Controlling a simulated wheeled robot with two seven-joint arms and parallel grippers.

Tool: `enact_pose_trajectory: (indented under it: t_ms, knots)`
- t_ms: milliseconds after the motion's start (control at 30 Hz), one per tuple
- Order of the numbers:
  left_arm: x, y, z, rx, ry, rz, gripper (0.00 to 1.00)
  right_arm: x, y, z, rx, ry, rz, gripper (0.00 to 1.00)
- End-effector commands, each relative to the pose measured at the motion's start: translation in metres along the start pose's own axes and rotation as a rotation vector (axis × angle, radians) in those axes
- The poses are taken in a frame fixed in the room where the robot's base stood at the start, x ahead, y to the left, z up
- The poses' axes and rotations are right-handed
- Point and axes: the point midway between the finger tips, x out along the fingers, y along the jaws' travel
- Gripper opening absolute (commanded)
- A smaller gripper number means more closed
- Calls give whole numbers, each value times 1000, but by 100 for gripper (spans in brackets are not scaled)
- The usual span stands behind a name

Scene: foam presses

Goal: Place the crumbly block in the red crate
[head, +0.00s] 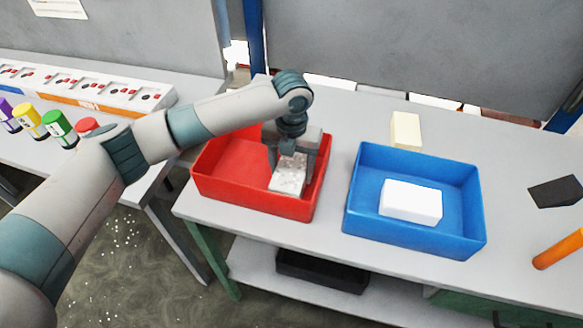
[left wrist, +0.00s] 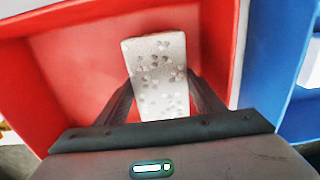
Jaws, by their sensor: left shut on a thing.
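The crumbly block (head: 287,181) is pale grey-white with a pitted, speckled face. In the head view it is inside the outline of the red crate (head: 247,196), toward the crate's right side. My left gripper (head: 291,165) is above the crate and shut on the block. The left wrist view shows the block (left wrist: 158,75) between the two dark fingers (left wrist: 160,92), with the red crate (left wrist: 85,62) around and below it. I cannot tell whether the block touches the crate floor. My right gripper does not show.
A blue crate (head: 360,205) with a white block (head: 411,201) in it stands right of the red crate. A cream block (head: 406,129) lies behind it. A dark flat piece (head: 555,191) and an orange cylinder (head: 558,249) are at the right. A black bin (head: 322,272) is on the lower shelf.

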Motion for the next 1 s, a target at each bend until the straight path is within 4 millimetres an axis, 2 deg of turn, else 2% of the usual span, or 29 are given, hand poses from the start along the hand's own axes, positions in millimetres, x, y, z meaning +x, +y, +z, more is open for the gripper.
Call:
enact_pose_trajectory:
  t_ms: [33, 67, 100, 133, 433, 633, 767, 1000]
  knots:
    - [2, 0, 0, 0, 1, 0, 40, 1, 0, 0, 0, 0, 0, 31]
    - [1, 0, 0, 0, 0, 0, 69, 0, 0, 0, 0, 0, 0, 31]
    - [1, 0, 0, 0, 0, 0, 78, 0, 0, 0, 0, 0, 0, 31]
    - [1, 0, 0, 0, 0, 0, 80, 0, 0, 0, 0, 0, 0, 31]
    - [0, 0, 0, 0, 0, 0, 80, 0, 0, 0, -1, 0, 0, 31]
    - [-7, 0, 0, 1, 0, 0, 80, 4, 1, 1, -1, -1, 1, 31]
    - [-22, 0, 1, 2, -3, -1, 80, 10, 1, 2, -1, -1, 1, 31]
    - [-62, 0, 1, 1, -3, 0, 80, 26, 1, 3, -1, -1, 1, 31]
